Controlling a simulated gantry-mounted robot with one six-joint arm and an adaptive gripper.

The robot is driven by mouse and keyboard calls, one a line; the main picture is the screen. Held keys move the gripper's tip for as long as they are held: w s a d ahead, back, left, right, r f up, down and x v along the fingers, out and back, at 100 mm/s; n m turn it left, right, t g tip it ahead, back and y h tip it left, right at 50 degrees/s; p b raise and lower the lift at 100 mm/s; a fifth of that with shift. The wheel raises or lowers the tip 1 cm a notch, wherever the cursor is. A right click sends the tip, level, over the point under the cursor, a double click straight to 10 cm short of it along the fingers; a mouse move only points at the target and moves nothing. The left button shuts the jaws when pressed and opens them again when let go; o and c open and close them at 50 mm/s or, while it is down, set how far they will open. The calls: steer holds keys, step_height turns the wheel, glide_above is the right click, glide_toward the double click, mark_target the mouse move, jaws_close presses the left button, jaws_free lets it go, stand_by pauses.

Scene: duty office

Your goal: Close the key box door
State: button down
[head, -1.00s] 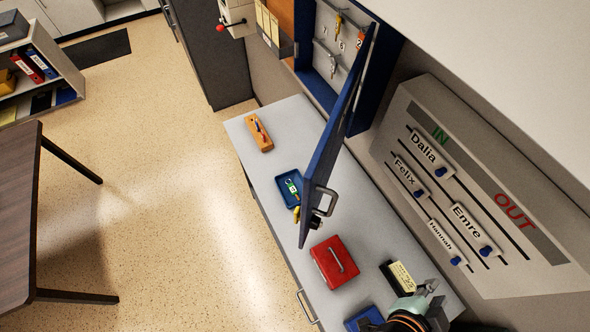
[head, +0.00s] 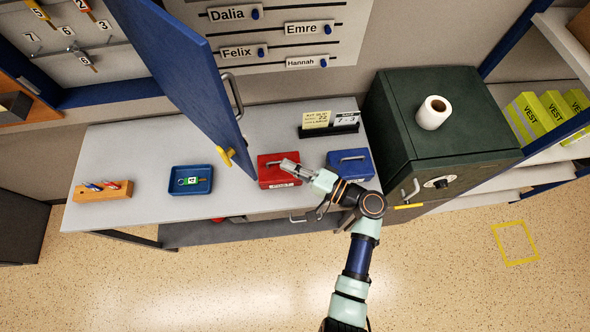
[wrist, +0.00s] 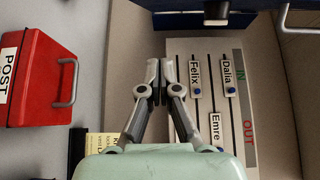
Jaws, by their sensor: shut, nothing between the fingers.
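The blue key box door (head: 185,75) stands open in the head view, swung out over the counter. A grey handle (head: 236,96) is on its right face, and a yellow key or tag (head: 226,156) shows near its lower corner. The key box (head: 75,45) is at upper left with numbered hooks and keys inside. My gripper (head: 287,165) is shut and empty, to the right of the door and apart from it, in front of the red box. In the wrist view my gripper (wrist: 162,75) is shut, and a dark blue edge and grey handle (wrist: 284,18) show at the top.
The counter (head: 130,145) holds a red box (head: 270,180), a blue box (head: 352,165), a blue tray (head: 190,188) and an orange pen holder (head: 103,193). A dark green safe (head: 440,140) stands at right. The IN/OUT board (head: 275,65) is on the wall behind.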

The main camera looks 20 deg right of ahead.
steer(key=w+a+p, duration=0.1)
steer(key=a+p, duration=0.1)
steer(key=a, duration=0.5)
